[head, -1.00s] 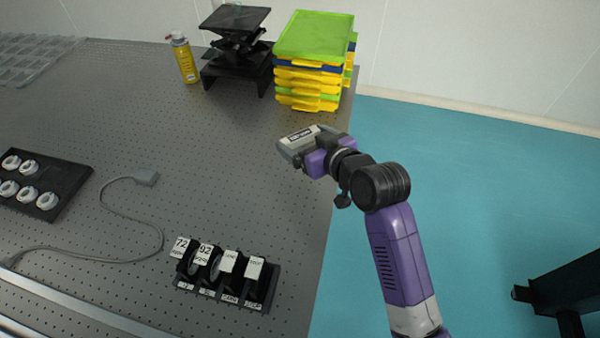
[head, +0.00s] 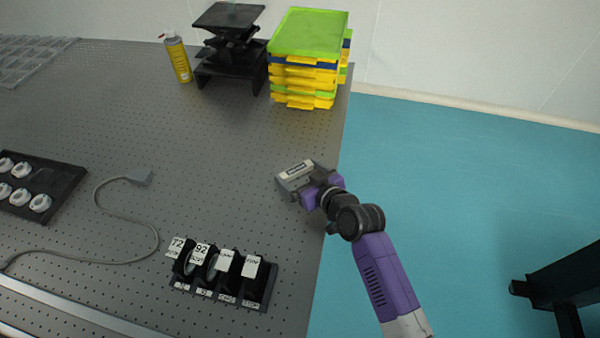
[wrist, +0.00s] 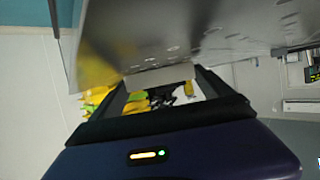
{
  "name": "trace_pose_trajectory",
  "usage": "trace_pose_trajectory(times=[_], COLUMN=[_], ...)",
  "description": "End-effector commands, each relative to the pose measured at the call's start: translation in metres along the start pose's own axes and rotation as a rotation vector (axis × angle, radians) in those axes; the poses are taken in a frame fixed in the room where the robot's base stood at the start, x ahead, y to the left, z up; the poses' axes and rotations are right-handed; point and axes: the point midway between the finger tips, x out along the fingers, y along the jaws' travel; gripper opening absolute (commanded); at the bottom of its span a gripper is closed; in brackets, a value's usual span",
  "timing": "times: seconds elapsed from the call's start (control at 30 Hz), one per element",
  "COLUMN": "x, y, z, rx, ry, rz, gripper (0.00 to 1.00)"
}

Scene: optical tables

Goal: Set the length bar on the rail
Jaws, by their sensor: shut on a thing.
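My gripper (head: 312,186) is above the right side of the table, shut on a pale grey block with a light label, which I take for the length bar (head: 293,177). In the wrist view the bar (wrist: 160,76) shows as a pale strip across the dark fingers of my gripper (wrist: 165,85). Its far side is hidden there. A long silver strip, which looks like the rail (head: 80,311), runs along the lower left of the head view. The bar is well apart from it.
A black holder (head: 270,290) with several labelled plates stands at the table's front right. A grey cable (head: 157,240) lies left of it, near a black tray (head: 65,185) of white round parts. Stacked yellow-green trays (head: 305,40), a black jack (head: 230,50) and a spray can (head: 178,58) stand behind.

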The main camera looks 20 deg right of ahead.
Motion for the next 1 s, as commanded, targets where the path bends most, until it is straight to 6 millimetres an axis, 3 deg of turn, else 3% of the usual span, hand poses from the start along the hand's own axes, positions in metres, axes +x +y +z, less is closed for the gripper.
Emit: trace_pose_trajectory(times=[0.27, 0.3, 0.33, 0.7, 0.87, 1.0], x=[0.001, 0.001, 0.001, -0.003, -0.026, -0.056], y=[0.000, 0.000, 0.000, 0.000, 0.000, 0.000], z=[0.002, 0.003, 0.002, -0.001, 0.001, 0.001], rx=[0.000, 0.000, 0.000, 0.000, 0.000, 0.000], ry=[0.002, 0.000, 0.000, 0.000, -0.001, 0.000], rz=[0.000, 0.000, 0.000, 0.000, 0.000, 0.002], gripper=[0.39, 0.92, 0.98, 1.00, 1.00, 1.00])
